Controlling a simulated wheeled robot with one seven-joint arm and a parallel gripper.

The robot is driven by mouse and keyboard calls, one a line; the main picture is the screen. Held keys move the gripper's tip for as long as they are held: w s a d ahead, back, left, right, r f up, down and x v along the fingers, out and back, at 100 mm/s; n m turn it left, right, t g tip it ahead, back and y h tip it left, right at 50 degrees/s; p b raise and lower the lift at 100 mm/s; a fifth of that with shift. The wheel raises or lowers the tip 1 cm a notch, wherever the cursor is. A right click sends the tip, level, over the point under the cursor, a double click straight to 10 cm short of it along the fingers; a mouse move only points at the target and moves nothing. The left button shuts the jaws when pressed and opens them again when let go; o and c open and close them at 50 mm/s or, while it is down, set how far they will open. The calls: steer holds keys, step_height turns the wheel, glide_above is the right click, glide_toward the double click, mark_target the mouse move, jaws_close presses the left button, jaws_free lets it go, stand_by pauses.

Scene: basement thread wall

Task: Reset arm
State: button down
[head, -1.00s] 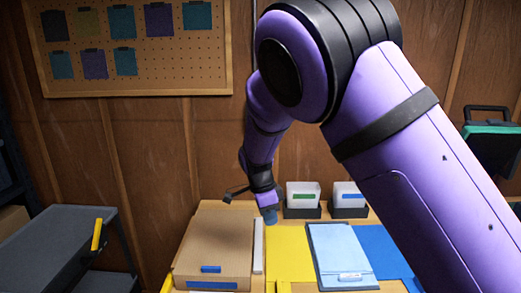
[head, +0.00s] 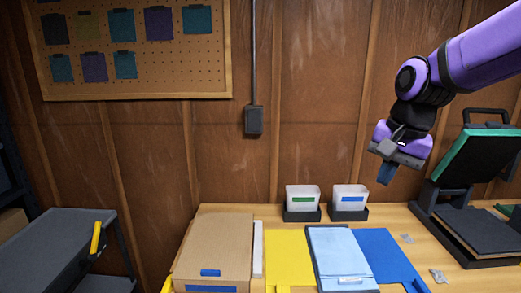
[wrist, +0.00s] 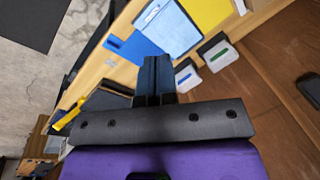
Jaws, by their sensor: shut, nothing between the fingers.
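My purple arm reaches in from the upper right in the head view. My gripper (head: 385,174) hangs in the air above the right part of the workbench, pointing down, apart from everything on it. In the wrist view my gripper (wrist: 155,75) shows its dark blue fingers together, with nothing between them. The wooden workbench (head: 398,216) lies below it. The two white bins and the blue mat stand apart from the fingers.
A cardboard box (head: 220,240) is at the bench's left, beside a yellow mat (head: 287,250), a light blue folded cloth (head: 338,252) and a blue mat (head: 385,252). White bins (head: 302,195) (head: 350,195) stand behind. A heat press (head: 480,160) stands open at right. A grey cart (head: 55,240) is at left.

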steer(key=s+d+r+n+t, duration=0.1)
steer(key=s+d+n, duration=0.2)
steer(key=s, duration=0.5)
steer(key=s+d+r+n+t+h, duration=0.1)
steer(key=s+d+n+t, duration=0.1)
steer(key=s, duration=0.6)
steer(key=shift+s+d+r+n+t+h, duration=0.25)
steer(key=shift+s+d+n+t+h, duration=0.05)
steer(key=shift+d+n, duration=0.5)
steer(key=shift+a, duration=0.25)
steer(key=c, duration=1.8)
jaws_free()
